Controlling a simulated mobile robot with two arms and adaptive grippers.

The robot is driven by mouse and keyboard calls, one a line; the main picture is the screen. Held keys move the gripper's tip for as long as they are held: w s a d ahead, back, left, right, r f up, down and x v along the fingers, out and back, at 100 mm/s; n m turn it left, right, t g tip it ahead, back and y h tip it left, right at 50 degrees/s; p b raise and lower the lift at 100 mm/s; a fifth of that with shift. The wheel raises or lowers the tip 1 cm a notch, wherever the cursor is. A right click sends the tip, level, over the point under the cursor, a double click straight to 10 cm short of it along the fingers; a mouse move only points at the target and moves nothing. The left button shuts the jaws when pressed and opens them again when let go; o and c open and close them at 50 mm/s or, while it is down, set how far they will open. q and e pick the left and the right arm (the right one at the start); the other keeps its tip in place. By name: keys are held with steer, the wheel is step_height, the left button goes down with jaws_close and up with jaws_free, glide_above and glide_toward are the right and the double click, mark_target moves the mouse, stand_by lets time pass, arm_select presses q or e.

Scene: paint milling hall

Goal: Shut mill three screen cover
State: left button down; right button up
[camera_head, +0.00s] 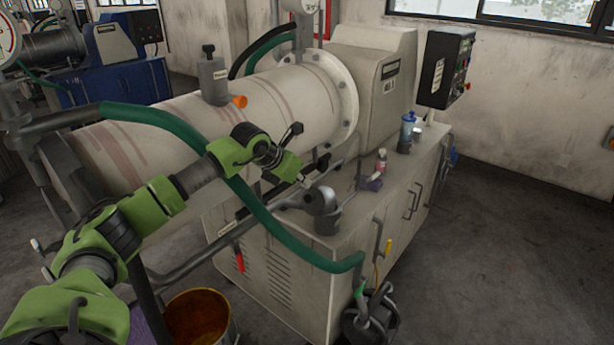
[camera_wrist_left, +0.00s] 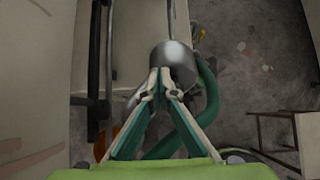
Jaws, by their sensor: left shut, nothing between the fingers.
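Beside the large cream mill drum (camera_head: 275,110), a grey rounded metal outlet (camera_head: 322,203) stands at the near edge of the cabinet top. It may be the screen housing with its cover; I cannot tell how far the cover stands open. In the left wrist view a grey metal cylinder (camera_wrist_left: 176,58) shows just beyond the fingers. My left gripper (camera_wrist_left: 160,80) is shut and empty, its tips close to this cylinder; contact cannot be told. In the head view my left wrist is above and left of the outlet, and its fingers are mostly hidden. My right gripper is not in view.
A green hose (camera_head: 295,250) loops past the outlet to the cabinet front. A rusty bucket (camera_head: 200,317) stands on the floor below. A blue bottle (camera_head: 407,130) and a small pink-labelled bottle (camera_head: 381,162) stand on the cabinet top. The floor at right is clear.

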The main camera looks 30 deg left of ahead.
arm_select(q)
steer(key=shift+w+d+f, duration=0.1)
steer(key=shift+w+f, duration=0.3)
steer(key=shift+w, duration=0.4)
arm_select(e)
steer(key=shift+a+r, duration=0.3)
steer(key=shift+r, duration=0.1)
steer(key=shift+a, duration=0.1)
